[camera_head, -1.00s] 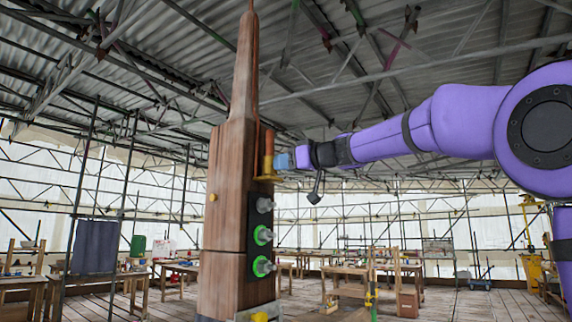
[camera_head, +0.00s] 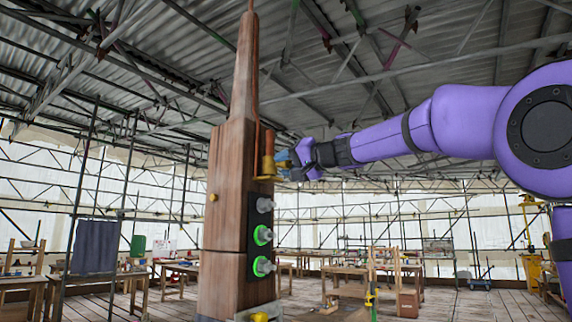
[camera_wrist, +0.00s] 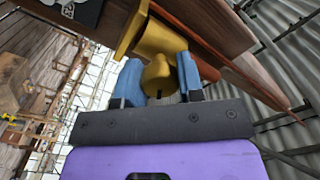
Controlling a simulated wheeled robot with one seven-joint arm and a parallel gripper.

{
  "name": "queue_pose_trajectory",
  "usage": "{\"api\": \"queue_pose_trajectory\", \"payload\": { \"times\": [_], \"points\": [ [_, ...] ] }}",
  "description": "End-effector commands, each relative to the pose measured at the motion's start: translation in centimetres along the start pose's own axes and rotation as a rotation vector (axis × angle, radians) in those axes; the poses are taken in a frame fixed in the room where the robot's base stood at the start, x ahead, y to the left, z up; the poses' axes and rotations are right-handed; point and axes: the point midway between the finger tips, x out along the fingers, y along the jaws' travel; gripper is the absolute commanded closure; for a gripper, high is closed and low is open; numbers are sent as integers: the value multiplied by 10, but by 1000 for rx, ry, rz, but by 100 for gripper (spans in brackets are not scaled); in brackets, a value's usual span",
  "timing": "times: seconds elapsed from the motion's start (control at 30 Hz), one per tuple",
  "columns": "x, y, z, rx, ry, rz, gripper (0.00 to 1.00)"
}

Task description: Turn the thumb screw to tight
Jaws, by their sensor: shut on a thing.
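The thumb screw (camera_wrist: 159,76) is a yellow, rounded head between the two blue fingers of my gripper (camera_wrist: 159,84) in the wrist view. My gripper is shut on it. Behind it is a yellow bracket (camera_wrist: 150,38) on the wooden spire. In the head view my gripper (camera_head: 287,159) reaches in from the right to the brass-coloured bracket (camera_head: 267,178), which is beside a copper-coloured rod (camera_head: 269,143) on the side of the spire (camera_head: 228,190). The screw head is hidden by the fingers there. I cannot read how tight the screw is.
Below the bracket a dark panel carries several round fittings, two with green rings (camera_head: 262,235) (camera_head: 261,267). A small yellow knob (camera_head: 213,197) is on the spire's front face. Workbenches (camera_head: 350,270) and scaffolding stand well behind. The space around my arm is open.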

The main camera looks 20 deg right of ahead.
Motion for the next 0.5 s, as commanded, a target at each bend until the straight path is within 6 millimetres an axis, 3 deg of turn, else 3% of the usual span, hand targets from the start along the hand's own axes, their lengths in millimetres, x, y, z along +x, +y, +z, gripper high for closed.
{"api": "queue_pose_trajectory", "payload": {
  "times": [0.5],
  "points": [
    [0, 1, 0, 488, 1, 2, 89]
  ]
}}
